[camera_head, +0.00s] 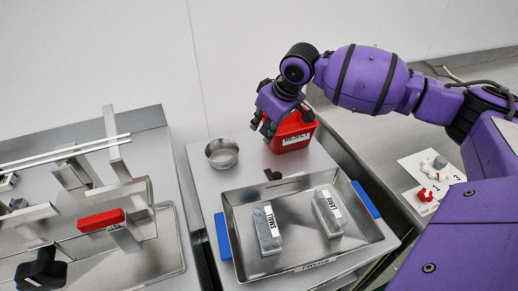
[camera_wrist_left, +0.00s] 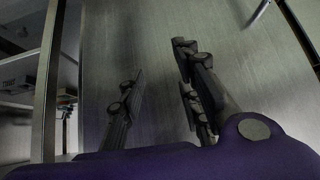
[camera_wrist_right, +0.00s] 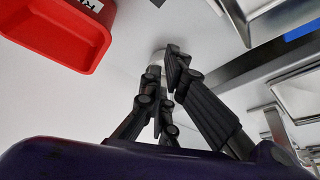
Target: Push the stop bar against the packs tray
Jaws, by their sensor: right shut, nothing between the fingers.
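The packs tray (camera_head: 229,222) is a shallow metal tray on the middle bench, with blue grips at its sides. It holds a pack marked SMALL (camera_head: 267,228) and a pack marked LARGE (camera_head: 329,213). I cannot tell for sure which thing is the stop bar; a small dark piece (camera_head: 272,174) stands at the tray's far edge, and a red bar (camera_head: 100,220) lies on the left rig. My right gripper (camera_head: 262,130) is shut and empty, beside the red bin and behind the tray. My left gripper (camera_wrist_left: 157,65) is open and empty over a grey surface.
The red bin (camera_head: 296,143) with a white label stands behind the tray and shows in the right wrist view (camera_wrist_right: 65,35). A round metal bowl (camera_head: 222,153) is left of it. A metal rig with rails (camera_head: 65,150) fills the left. A white numbered card (camera_head: 422,165) lies right.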

